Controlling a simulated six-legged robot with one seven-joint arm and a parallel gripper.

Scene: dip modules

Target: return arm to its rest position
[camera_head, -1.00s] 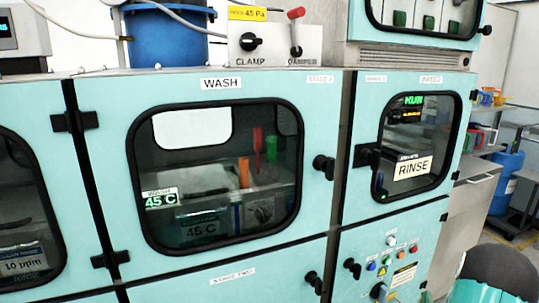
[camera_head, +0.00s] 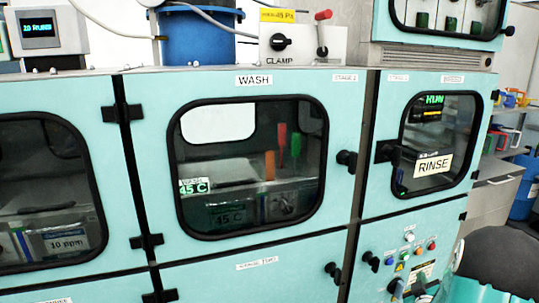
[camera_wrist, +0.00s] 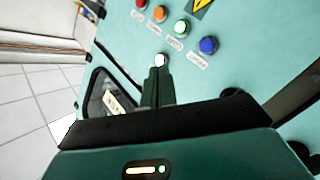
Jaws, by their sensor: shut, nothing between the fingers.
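My gripper (camera_wrist: 158,75) shows in the wrist view with its two dark fingers together and nothing held. Its tips point toward a panel with a row of coloured buttons. The white button (camera_wrist: 161,60) appears right at the fingertips; whether they touch it I cannot tell. In the head view, part of my arm (camera_head: 490,268) fills the lower right corner, and the gripper itself is not clearly seen there.
The teal cabinet (camera_head: 140,85) spans the head view. Its wash window (camera_head: 250,165) and rinse window (camera_head: 437,140) are closed. Door knobs (camera_head: 346,160) stick out. A button panel (camera_head: 415,245) is below rinse. Open floor (camera_wrist: 30,100) shows left in the wrist view.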

